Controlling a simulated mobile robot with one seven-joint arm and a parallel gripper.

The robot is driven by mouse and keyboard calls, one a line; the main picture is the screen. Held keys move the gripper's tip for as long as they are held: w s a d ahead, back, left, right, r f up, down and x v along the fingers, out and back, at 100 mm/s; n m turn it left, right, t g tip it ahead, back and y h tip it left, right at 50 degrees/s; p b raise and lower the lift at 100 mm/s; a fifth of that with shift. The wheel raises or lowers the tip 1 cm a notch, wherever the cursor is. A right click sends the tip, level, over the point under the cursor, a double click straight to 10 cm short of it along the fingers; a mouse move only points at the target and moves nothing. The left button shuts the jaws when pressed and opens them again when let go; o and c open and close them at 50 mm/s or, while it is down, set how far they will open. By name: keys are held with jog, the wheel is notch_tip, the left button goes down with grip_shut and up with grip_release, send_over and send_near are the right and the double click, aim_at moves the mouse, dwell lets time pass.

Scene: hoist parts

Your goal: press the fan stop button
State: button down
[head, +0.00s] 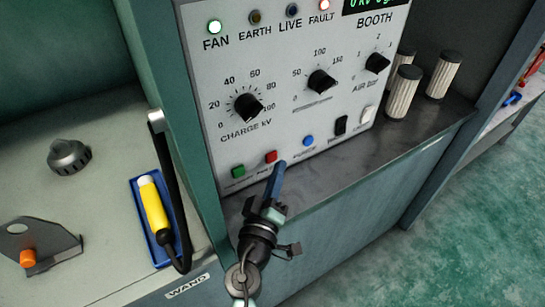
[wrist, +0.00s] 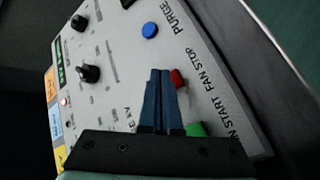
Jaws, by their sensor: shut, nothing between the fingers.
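The fan stop button is a red button (head: 271,157) low on the grey control panel (head: 222,130), between a green button (head: 238,171) and a blue button (head: 308,140). In the wrist view the red button (wrist: 177,79) shows just right of my fingertips, under the "FAN STOP" label and partly covered by a finger. My gripper (head: 280,164) is shut and empty, its blue fingers together. The fingertips are very near the red button; I cannot tell whether they touch it.
The FAULT lamp (head: 325,5) glows. Dials, including the charge dial (head: 248,107), stand out from the panel. Pale cylinders (head: 403,91) stand on the shelf at right. A yellow wand (head: 153,206) lies in a blue tray (head: 164,261) on the left bench.

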jog(key=shift+w+a, duration=0.1)
jog(key=shift+w+a, duration=0.15)
jog(key=shift+w, duration=0.1)
jog(key=shift+w+a+b, duration=0.25)
jog(key=shift+w+b, duration=0.05)
jog(key=shift+b, duration=0.2)
dwell(0.5)
jog(key=shift+s, duration=0.1)
jog(key=shift+s+d, duration=0.5)
jog(key=shift+s, duration=0.1)
jog(key=shift+s+d, duration=0.75)
jog(key=shift+s, duration=0.25)
jog(key=shift+s+d, duration=0.7)
jog(key=shift+s, duration=0.3)
